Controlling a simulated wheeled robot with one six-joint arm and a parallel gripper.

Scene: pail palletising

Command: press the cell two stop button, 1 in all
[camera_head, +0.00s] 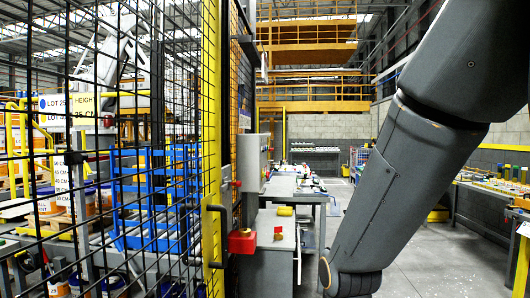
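No label in view names the cell two stop button, so I cannot tell which part it is. A small red part (236,184) sticks out at the left side of a grey wall-mounted control box (251,163), beyond the fence. A small yellow and red piece (278,233) sits on a lower grey cabinet (272,262). A larger red block (241,241) is fixed near the fence gate's edge. My grey arm fills the right of the picture and bends low near the bottom middle. My gripper is out of view.
A black mesh fence (130,150) with a yellow post (211,140) and black handle (212,235) closes off the left. Behind it stand a blue frame (155,200) and several pails. A workbench (300,188) stands beyond the cabinet.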

